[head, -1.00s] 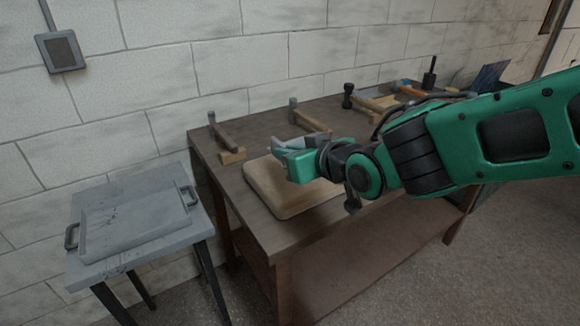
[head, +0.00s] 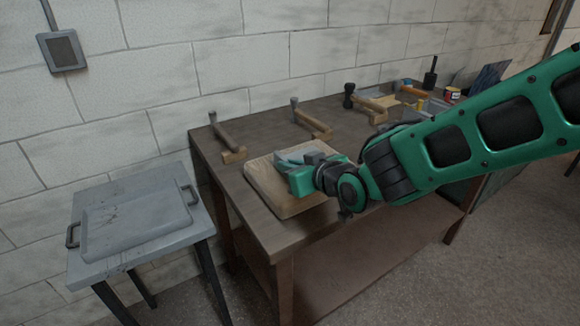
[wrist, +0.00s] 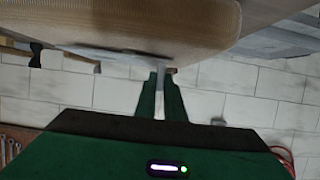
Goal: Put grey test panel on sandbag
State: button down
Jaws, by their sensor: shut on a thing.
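The sandbag (head: 262,185) is a tan, rounded pad lying flat on the near left part of the brown bench. My gripper (head: 296,166) is low over its right half. It is shut on a thin grey piece, which I take as the grey test panel (head: 291,157); the green fingers and my wrist hide much of it. In the wrist view the fingers (wrist: 160,98) close on the grey panel (wrist: 161,73), and the sandbag (wrist: 130,22) fills the top. The panel looks very close to the sandbag; I cannot tell if they touch.
Hammer-like clamps (head: 228,140) with wooden blocks stand along the back of the bench (head: 250,235). More tools crowd its far right end. A grey side table (head: 100,263) with a handled tray (head: 135,222) stands at the left. The brick wall is close behind.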

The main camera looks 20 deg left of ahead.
jog(key=c, duration=1.8)
grip_release()
jog(key=shift+c, duration=0.2)
jog(key=shift+r, duration=0.1)
jog(key=v, duration=1.2)
jog(key=shift+w, duration=0.1)
